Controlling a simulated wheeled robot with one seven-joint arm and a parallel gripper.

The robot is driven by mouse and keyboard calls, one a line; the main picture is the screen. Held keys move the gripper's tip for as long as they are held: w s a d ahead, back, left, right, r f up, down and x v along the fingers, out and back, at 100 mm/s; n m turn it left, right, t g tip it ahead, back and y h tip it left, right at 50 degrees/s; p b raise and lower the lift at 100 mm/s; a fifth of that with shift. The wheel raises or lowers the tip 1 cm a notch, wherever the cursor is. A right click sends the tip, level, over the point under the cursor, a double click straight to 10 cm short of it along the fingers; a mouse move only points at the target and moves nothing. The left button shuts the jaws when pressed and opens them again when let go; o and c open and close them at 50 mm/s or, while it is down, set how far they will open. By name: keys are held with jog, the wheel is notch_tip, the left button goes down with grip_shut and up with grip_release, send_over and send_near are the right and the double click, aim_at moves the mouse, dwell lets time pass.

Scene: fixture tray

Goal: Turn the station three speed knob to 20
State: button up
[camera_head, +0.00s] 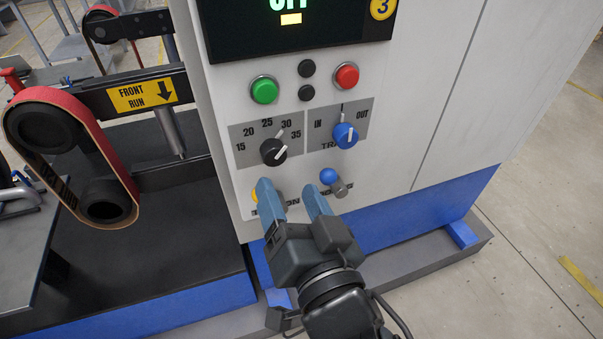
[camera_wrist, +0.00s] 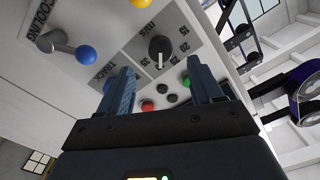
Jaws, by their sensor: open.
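The black speed knob (camera_head: 273,152) sits on a grey dial plate marked 15, 20, 25, 30 and 35, on a white panel with a yellow badge numbered 3 (camera_head: 381,8). Its white pointer faces the upper right, on the 30 to 35 side of the scale. The knob also shows in the wrist view (camera_wrist: 160,47), beyond and between the fingertips. My gripper (camera_head: 290,189) is open and empty. Its blue fingers are below the knob in the head view, apart from it. The fingers also show in the wrist view (camera_wrist: 161,68).
A blue knob (camera_head: 345,135) marked IN and OUT is right of the speed knob. Green (camera_head: 264,90) and red (camera_head: 346,76) buttons are above. A blue-balled lever (camera_head: 328,176) sticks out close to my right finger. A red belt unit (camera_head: 72,150) stands at left.

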aim_at(275, 160)
jog(key=p+x, duration=0.1)
jog(key=x, duration=0.5)
jog(key=shift+w+r+p, duration=0.1)
jog(key=shift+w+p, duration=0.05)
jog(key=shift+p, duration=0.15)
jog(key=shift+x, duration=0.85)
jog(key=shift+c, duration=0.2)
jog(key=c, duration=1)
